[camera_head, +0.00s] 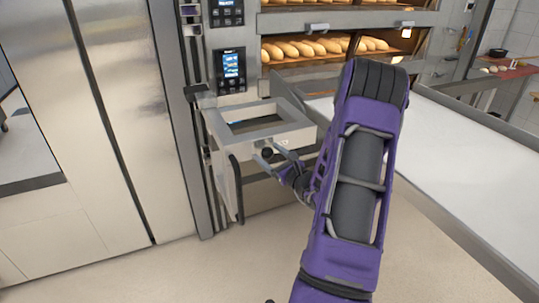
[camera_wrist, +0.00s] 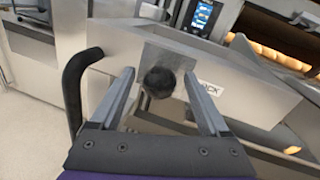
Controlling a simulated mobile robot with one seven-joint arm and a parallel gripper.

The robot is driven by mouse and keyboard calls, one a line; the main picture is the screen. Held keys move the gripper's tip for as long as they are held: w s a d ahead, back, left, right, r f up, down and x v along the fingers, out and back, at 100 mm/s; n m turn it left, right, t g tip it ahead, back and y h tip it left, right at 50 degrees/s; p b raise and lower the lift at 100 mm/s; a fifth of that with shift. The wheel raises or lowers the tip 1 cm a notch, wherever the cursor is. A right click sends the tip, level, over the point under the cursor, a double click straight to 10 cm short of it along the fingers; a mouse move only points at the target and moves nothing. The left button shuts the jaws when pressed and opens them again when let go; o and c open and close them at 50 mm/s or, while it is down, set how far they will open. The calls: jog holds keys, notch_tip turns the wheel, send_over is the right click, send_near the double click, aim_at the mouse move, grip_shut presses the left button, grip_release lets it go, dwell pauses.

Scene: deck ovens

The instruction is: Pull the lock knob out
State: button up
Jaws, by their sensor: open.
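The lock knob (camera_wrist: 159,82) is a round black ball on a small metal plate (camera_wrist: 166,58) on the front of a steel drawer-like frame. In the wrist view it sits between the two fingers of my gripper (camera_wrist: 163,88), which are apart with a gap on each side of it. In the head view the black knob (camera_head: 267,153) shows on the front of the steel frame (camera_head: 289,139). My gripper (camera_head: 272,154) is around it there, open and holding nothing. Whether the fingers reach past the knob is hard to tell.
A black curved handle (camera_wrist: 73,85) stands left of my gripper. Deck ovens with loaves (camera_head: 315,48) and control panels (camera_head: 230,70) are behind. A white loading belt (camera_head: 470,140) lies to the right, and tall steel doors (camera_head: 110,100) to the left. The floor in front is clear.

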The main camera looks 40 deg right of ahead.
jog(key=shift+c, duration=0.2)
grip_shut()
dwell(0.3)
jog(key=shift+s+a+f, duration=0.1)
jog(key=shift+s+a, duration=0.05)
jog(key=shift+s, duration=0.5)
jog(key=shift+s+a+f, duration=0.1)
jog(key=shift+s, duration=0.55)
jog(key=shift+o, duration=0.2)
grip_release()
jog(key=shift+r, duration=0.15)
jog(key=shift+s, duration=0.15)
